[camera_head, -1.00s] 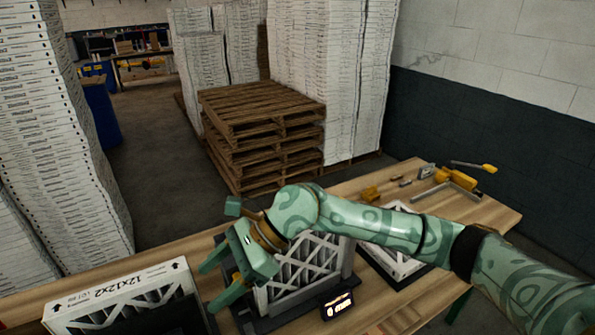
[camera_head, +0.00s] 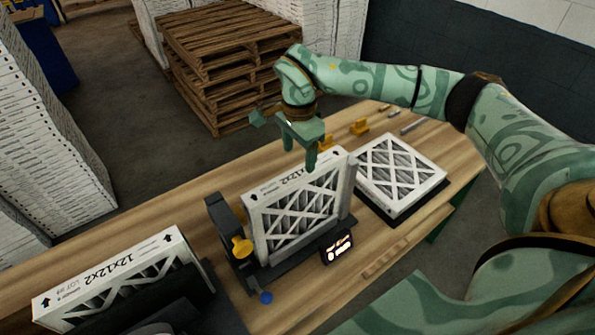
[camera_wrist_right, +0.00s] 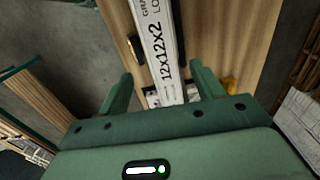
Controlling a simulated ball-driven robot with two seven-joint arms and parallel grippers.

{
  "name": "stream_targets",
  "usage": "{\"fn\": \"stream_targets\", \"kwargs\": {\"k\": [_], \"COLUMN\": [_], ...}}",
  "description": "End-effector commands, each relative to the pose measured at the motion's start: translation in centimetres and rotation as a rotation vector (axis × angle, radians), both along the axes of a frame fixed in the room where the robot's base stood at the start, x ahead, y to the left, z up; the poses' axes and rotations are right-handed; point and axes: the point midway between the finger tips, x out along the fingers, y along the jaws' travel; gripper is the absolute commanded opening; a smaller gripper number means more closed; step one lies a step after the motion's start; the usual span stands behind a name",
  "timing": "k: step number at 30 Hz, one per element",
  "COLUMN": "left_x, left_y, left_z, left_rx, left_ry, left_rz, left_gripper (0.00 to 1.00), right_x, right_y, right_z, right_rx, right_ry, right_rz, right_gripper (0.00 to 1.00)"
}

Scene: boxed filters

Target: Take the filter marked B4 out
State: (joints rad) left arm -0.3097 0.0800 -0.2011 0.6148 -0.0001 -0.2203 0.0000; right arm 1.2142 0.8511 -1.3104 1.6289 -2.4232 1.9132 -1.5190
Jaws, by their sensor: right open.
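A white-framed filter (camera_head: 298,212) with crossed bracing stands upright in a black holder (camera_head: 217,216) in the middle of the table. Its top edge reads 12x12x2. My right gripper (camera_head: 301,156) is open above this filter's far part. In the right wrist view, the filter's printed edge (camera_wrist_right: 163,45) runs between the spread fingers (camera_wrist_right: 160,88), with nothing gripped. Another filter (camera_head: 115,280), marked 12x12x2 and LOT, stands at the lower left. A third filter (camera_head: 400,175) lies flat at the right. I cannot read B4 on any of them. My left gripper is out of view.
A yellow knob (camera_head: 242,247) and a small lit display (camera_head: 338,247) are on the holder's near side. Yellow pieces (camera_head: 358,127) and small metal parts lie along the table's far edge. Stacked pallets (camera_head: 225,55) stand beyond it.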

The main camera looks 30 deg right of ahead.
Motion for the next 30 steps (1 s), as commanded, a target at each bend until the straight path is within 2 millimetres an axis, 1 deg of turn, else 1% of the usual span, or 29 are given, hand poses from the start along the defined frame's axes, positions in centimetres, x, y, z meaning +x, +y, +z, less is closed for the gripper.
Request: {"fn": "stream_targets", "kwargs": {"k": [1, 6, 9, 12, 15, 18, 26, 29, 30], "left_x": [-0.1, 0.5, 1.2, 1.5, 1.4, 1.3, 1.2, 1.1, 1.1], "left_y": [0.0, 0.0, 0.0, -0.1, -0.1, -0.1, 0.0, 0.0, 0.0], "left_z": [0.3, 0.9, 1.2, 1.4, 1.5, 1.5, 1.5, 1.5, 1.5], "left_rx": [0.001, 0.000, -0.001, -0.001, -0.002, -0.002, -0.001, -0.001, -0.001], "left_ry": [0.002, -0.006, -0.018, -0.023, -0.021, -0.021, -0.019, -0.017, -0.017], "left_rz": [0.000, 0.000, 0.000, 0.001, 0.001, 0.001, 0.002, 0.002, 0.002], "left_gripper": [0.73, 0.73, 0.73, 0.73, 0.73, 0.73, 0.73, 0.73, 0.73], "right_x": [-0.1, -0.1, -0.1, 0.0, 0.0, 0.0, 0.0, 0.0, 0.0], "right_y": [0.1, 0.1, 0.1, 0.1, 0.1, 0.1, 0.1, 0.1, 0.1], "right_z": [-1.2, -5.1, -7.0, -8.5, -9.4, -9.9, -10.1, -10.1, -10.1], "right_rx": [0.002, 0.003, 0.003, 0.003, 0.003, 0.002, 0.002, 0.002, 0.002], "right_ry": [0.006, 0.004, 0.004, 0.001, 0.000, 0.000, -0.001, -0.001, -0.001], "right_rz": [0.000, -0.001, -0.001, 0.000, 0.000, 0.000, 0.000, 0.000, 0.000], "right_gripper": [0.66, 0.66, 0.66, 0.66, 0.66, 0.66, 0.66, 0.41, 0.30]}}
